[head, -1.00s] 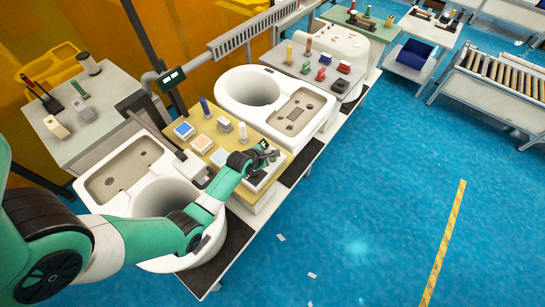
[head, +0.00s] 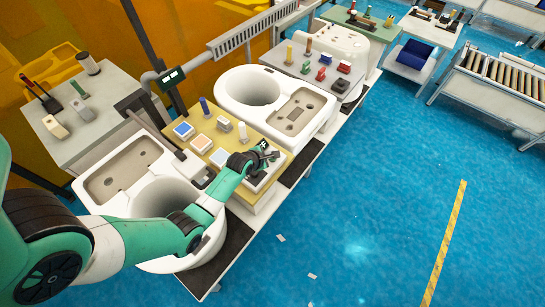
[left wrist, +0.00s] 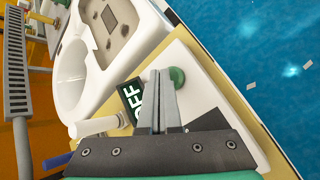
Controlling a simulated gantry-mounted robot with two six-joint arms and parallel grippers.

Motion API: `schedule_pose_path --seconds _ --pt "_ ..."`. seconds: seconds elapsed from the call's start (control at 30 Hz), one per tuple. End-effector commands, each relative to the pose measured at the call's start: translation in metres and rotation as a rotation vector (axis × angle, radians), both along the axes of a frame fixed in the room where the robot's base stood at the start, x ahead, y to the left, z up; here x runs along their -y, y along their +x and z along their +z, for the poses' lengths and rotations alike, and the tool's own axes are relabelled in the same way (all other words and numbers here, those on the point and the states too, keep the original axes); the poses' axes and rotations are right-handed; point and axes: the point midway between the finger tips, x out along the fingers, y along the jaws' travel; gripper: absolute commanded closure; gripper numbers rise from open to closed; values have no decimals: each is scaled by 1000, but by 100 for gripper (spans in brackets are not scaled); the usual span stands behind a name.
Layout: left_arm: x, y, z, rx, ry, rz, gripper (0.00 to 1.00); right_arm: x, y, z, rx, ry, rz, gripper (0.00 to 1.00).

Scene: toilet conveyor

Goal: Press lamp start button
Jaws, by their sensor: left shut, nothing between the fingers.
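A round green button (left wrist: 177,76) sits on a white panel (left wrist: 205,95) in the left wrist view. A dark sign reading OFF (left wrist: 131,97) stands beside it; the sign also shows in the head view (head: 264,144). My left gripper (left wrist: 161,73) is shut and empty, its fingertips right at the button's left side and partly overlapping it. I cannot tell whether they touch it. In the head view my left gripper (head: 271,157) is over the panel at the yellow table's right end and hides the button. My right gripper is not in view.
White toilet bodies (head: 248,86) stand on either side. The blue floor (head: 370,200) to the right is open.

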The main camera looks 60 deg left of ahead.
Motion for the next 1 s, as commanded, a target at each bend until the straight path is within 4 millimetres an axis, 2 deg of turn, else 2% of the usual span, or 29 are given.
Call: schedule_pose_path --seconds 1.0 --pt "0 0 -10 -1 -1 0 100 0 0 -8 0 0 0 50"
